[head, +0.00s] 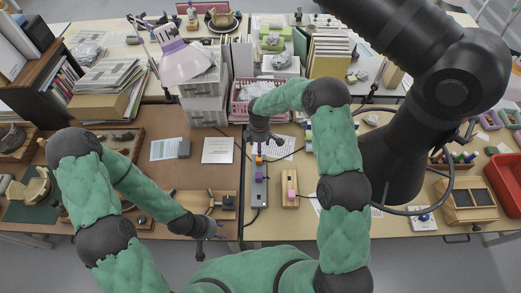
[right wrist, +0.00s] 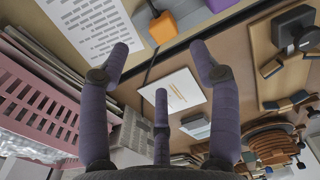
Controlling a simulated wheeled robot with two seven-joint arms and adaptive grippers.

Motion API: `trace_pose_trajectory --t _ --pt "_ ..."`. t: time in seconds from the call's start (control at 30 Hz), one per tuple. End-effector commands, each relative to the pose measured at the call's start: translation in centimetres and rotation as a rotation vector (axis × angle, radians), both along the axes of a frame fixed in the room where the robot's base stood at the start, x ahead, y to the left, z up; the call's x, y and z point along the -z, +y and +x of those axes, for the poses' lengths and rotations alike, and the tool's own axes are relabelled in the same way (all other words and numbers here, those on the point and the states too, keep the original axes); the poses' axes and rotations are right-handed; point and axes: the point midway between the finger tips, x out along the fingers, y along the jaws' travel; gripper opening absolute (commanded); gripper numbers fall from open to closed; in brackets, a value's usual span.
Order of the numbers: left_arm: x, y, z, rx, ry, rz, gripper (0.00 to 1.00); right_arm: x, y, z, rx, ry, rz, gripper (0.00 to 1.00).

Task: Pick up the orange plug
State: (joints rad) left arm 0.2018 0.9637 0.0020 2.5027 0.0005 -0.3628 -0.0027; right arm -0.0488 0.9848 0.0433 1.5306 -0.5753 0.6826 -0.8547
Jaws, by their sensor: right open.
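The orange plug (head: 259,160) stands at the far end of a grey power strip (head: 259,193) on the table. In the right wrist view the orange plug (right wrist: 162,27) shows near the top edge, beyond the fingertips and apart from them. My right gripper (head: 262,135) is just behind the plug in the head view; its purple fingers (right wrist: 165,60) are spread and empty in the right wrist view. My left gripper (head: 208,229) is low at the table's front edge, away from the strip; its finger opening is too small to tell.
A purple plug (head: 258,176) sits close in front of the orange one. A wooden block with a pink piece (head: 291,188) stands to the right. A pink basket (head: 240,105) is behind my right gripper, and a white sheet (head: 217,150) lies to the left.

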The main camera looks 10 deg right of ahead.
Motion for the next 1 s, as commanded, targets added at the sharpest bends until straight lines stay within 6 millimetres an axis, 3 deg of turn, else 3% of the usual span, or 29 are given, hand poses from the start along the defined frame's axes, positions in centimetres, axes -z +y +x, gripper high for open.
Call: trace_pose_trajectory --t 0.3,0.57,0.8,1.0 --pt "0.3 0.0 -0.1 0.000 0.002 0.000 0.40 4.6 0.0 -0.1 0.000 0.005 0.000 0.63" --pt "0.2 0.0 -0.1 -0.001 0.001 0.000 0.40 6.1 0.1 -0.1 0.001 0.003 0.001 0.63" --pt "0.1 0.0 -0.1 -0.001 0.001 0.000 0.40 9.2 0.1 -0.1 0.001 0.003 0.001 0.63" --pt "0.2 0.0 -0.1 -0.001 0.001 0.000 0.40 10.5 0.1 -0.1 0.002 0.003 0.001 0.63"
